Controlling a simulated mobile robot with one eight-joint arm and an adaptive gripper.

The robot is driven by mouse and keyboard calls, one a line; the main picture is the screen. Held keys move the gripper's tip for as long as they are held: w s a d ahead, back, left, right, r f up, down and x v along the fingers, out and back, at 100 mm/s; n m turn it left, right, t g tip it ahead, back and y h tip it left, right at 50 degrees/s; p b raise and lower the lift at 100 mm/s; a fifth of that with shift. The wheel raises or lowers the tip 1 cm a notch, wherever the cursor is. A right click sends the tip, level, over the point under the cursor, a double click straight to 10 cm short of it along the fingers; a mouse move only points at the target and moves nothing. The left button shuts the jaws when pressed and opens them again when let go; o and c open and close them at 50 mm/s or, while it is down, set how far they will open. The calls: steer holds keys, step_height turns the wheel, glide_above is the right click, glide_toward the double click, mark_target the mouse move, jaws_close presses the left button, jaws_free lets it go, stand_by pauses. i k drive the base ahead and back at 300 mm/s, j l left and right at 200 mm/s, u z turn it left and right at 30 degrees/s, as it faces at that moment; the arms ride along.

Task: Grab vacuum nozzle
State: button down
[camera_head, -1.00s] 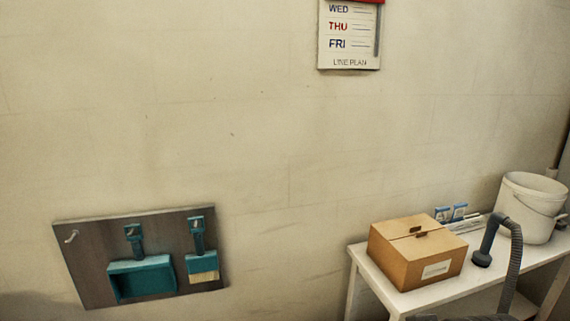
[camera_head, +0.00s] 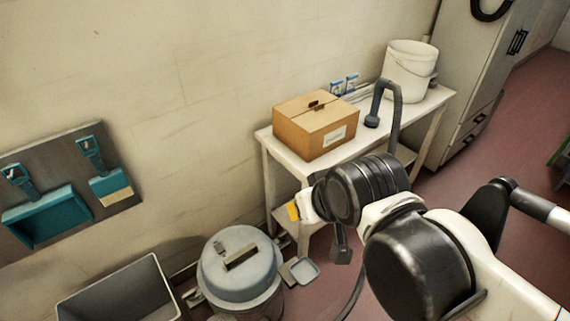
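The vacuum nozzle (camera_head: 372,119) is the dark grey end of a curved hose, resting on the white table beside the cardboard box. The hose (camera_head: 396,95) arches up from it and drops behind my arm. A grey vacuum canister (camera_head: 238,268) stands on the floor at the bottom centre. My arm reaches in from the lower right, and its end with my gripper (camera_head: 308,207) is in front of the table, left of and below the nozzle and apart from it. The fingers are not clearly visible, so I cannot tell whether they are open.
The white table (camera_head: 440,98) also holds a cardboard box (camera_head: 316,124) and a white bucket (camera_head: 409,70). A wall board (camera_head: 119,178) carries a teal dustpan and brush at left. A grey bin (camera_head: 120,290) stands below.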

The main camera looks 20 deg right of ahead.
mark_target(372, 120)
steer(key=i+l+z, duration=0.35)
steer(key=i+l, duration=0.15)
steer(key=l, duration=0.3)
steer(key=i+l+z, duration=0.3)
steer(key=i+l, duration=0.25)
steer(key=l, duration=0.1)
